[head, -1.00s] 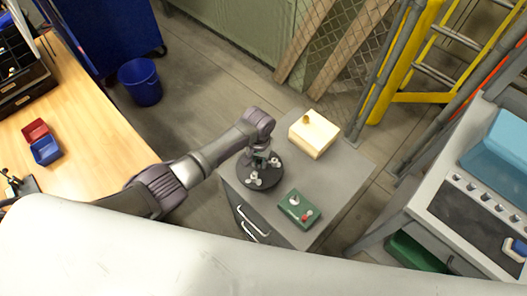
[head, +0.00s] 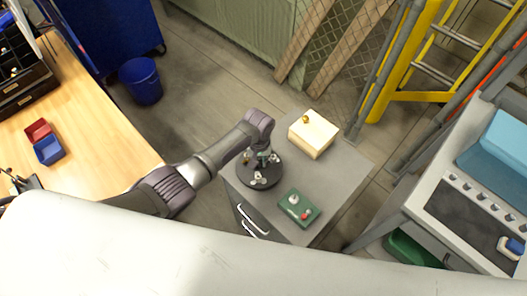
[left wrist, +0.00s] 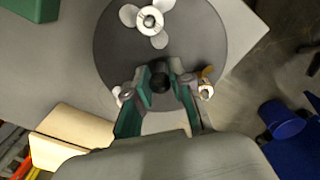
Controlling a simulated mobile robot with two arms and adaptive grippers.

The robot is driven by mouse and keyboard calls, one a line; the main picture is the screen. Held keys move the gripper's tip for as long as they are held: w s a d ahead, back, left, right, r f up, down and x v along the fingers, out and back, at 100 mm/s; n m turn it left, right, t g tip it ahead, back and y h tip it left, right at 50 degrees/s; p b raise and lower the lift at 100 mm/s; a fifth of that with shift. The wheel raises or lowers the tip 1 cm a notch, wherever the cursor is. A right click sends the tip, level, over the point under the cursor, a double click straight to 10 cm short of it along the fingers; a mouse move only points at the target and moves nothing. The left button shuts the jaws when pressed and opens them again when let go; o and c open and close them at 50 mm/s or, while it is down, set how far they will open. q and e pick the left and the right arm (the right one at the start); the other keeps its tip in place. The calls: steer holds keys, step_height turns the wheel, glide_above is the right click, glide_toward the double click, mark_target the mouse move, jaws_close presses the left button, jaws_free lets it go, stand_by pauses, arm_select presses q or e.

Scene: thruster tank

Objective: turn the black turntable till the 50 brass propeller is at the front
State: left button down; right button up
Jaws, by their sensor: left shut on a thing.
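The black turntable (head: 246,180) sits on the grey cabinet and fills the middle of the left wrist view (left wrist: 115,45). My left gripper (head: 264,158) is over its middle. In the left wrist view its fingers (left wrist: 160,76) are shut on a black knob (left wrist: 160,83) at the turntable's centre. A silver three-bladed propeller (head: 258,178) lies at the front of the disc. A brass propeller (head: 246,159) shows at the back left, partly hidden in the left wrist view (left wrist: 207,74). Another silver propeller (head: 275,158) is at the right. No size numbers are legible. My right gripper is out of view.
A cream box (head: 314,138) with a brass-coloured piece on top stands behind right. A wooden bench (head: 90,125) is at left; a blue bucket (head: 140,82) is on the floor.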

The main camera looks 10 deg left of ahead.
arm_select(q)
steer(key=shift+n+p, duration=0.6)
steer(key=shift+n, duration=1)
steer(key=shift+n+p, duration=0.4)
steer(key=shift+n, duration=1.3)
